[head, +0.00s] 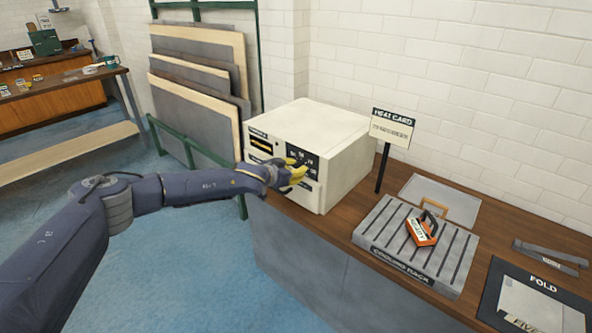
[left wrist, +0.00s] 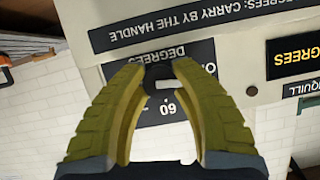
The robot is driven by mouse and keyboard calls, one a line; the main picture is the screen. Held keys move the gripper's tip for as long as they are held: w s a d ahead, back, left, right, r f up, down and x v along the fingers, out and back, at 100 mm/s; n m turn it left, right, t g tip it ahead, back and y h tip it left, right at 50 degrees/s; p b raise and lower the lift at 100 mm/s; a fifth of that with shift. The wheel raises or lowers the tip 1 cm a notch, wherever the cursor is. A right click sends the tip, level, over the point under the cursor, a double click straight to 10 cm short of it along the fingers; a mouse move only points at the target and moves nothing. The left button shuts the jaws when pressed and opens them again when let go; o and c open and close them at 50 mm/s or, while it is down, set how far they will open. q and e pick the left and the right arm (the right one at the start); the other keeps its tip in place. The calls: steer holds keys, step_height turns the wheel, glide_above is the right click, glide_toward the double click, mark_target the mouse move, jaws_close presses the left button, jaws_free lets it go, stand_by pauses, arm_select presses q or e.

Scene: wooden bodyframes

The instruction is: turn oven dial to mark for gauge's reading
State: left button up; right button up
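The white oven (head: 320,135) stands on the wooden bench, with a black dial panel (head: 293,152) on its front. My left gripper (head: 296,173), with yellow fingers, is at this panel and hides much of it. In the left wrist view, upside down, the black dial (left wrist: 158,73) with a white pointer bar sits between the fingertips, which close in on both its sides. "60" and "DEGREES" show near it; other marks are hidden. A heat card (head: 392,128) stands on a post, its small print unreadable. No gauge reading is legible. My right gripper is out of view.
A grey cooling rack (head: 415,245) holds an orange-and-white item with a dark handle (head: 422,230). Behind it lies a grey tray (head: 438,198). A fold mat (head: 535,300) and a grey strip tool (head: 550,257) are at right. Boards in a green rack (head: 200,75) stand left of the oven.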

arm_select(q)
jaws_close()
steer(key=shift+f, duration=0.1)
steer(key=shift+s+m, duration=0.1)
steer(key=shift+m, duration=0.2)
steer(key=shift+m+t+y, duration=0.4)
steer(key=shift+m+t, duration=0.1)
steer(key=shift+m, duration=0.2)
steer(key=o, duration=0.8)
jaws_free()
steer(key=shift+o, duration=0.2)
